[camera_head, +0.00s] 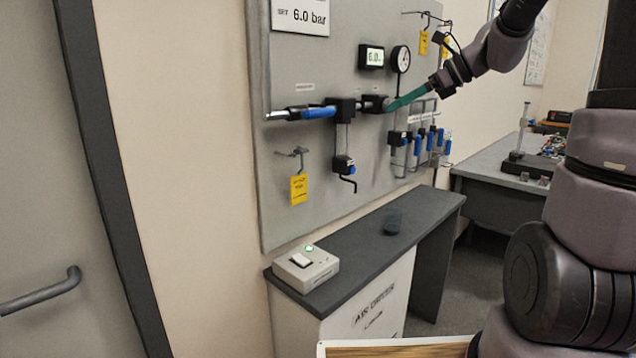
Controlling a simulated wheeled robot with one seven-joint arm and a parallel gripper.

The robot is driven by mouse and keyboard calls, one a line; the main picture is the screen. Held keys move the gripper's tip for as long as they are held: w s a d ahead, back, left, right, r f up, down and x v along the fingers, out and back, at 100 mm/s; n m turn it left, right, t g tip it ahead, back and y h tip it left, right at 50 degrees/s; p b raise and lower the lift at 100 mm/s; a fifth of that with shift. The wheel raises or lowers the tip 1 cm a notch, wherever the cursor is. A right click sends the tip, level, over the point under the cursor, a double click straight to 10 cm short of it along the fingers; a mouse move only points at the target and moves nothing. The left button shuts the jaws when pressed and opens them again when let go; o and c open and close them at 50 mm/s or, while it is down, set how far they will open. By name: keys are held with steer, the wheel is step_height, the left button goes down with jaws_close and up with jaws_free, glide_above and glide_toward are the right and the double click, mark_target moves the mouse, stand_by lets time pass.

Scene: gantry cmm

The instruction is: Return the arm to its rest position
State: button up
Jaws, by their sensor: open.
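My gripper (400,100) is at the end of my arm, which reaches in from the upper right. Its teal fingers point left and down at the grey pipework panel (300,230). The fingertips are close to, and overlap in the picture with, a dark fitting (375,104) on the horizontal pipe; I cannot tell whether they touch it. The gripper is open, and I see nothing held in it. The narrow gap between its fingers is hard to make out from this side.
A blue-handled valve (318,112), a gauge (400,58) and a row of blue valves (428,142) are on the panel near my arm. Below stands a dark bench (360,262) with a white switch box (305,268). A table (490,165) stands behind on the right.

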steer(key=s+d+n+t+h, duration=0.1)
steer(key=s+n+h, duration=0.3)
steer(key=s+n, duration=0.5)
steer(key=s+d+n+h, duration=0.3)
steer(key=s+n, duration=0.6)
steer(key=s, duration=0.3)
steer(key=shift+s+d+f+n+t+h, duration=0.25)
steer(key=shift+d+f+n+t+h, duration=0.15)
steer(key=shift+h, duration=0.2)
